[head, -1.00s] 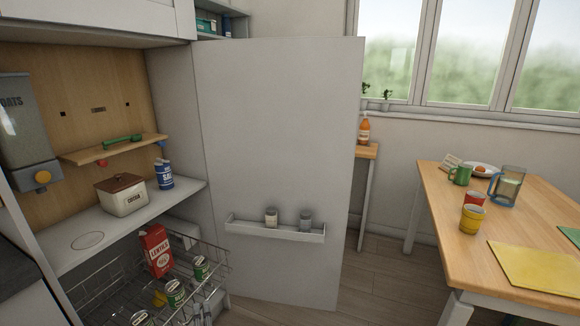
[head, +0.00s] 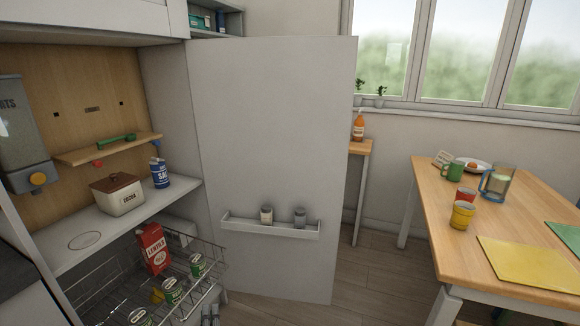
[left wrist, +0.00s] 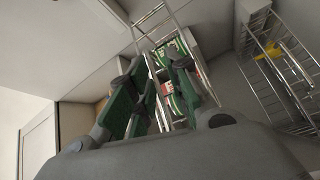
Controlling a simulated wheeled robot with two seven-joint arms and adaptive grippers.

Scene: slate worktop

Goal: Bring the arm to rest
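My left gripper (head: 210,315) shows only as two small grey fingertips at the bottom edge of the head view, in front of the wire basket (head: 218,258). In the left wrist view the gripper (left wrist: 155,95) has its two green-padded fingers apart, with a gap between them. I see nothing held in that gap; basket wires and green-labelled cans (left wrist: 178,60) show beyond the fingers. The rest of the left arm is outside the head view. My right gripper is in neither view.
The pulled-out basket holds a red lentils box (head: 151,248) and several cans (head: 172,291). The open white door (head: 275,120) carries a rack (head: 270,229) with two jars. A wooden table (head: 445,205) with cups stands right. Floor (head: 375,280) between door and table is clear.

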